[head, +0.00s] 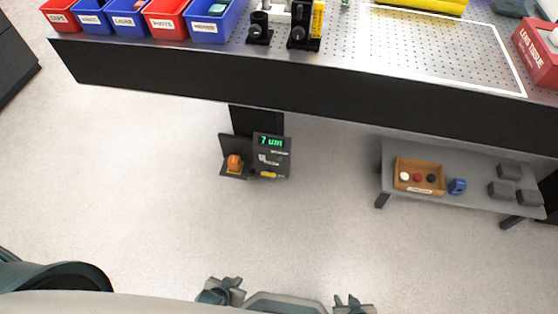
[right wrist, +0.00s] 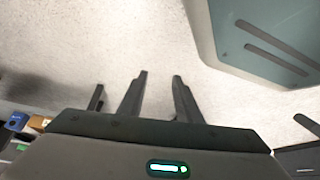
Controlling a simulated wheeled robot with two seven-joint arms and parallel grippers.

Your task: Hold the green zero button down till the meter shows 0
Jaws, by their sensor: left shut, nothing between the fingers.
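The dark meter box (head: 284,170) stands below the bench edge, beside a dark post. Its lit green display (head: 271,141) reads "7 um". A small green spot on its face, at the right under the display, looks like the zero button (head: 280,158), but it is too small to be sure. My left gripper (head: 222,288) is shut and empty at the bottom of the head view, well apart from the meter. My right gripper (head: 353,302) is also at the bottom, further right. In the right wrist view its fingers (right wrist: 160,76) stand apart with nothing between them.
An orange object (head: 234,162) sits on a dark bracket left of the meter. The bench (head: 180,84) above carries several labelled bins and optics. A low grey shelf (head: 464,196) with a wooden tray (head: 419,187) stands at right. The floor before the meter is clear.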

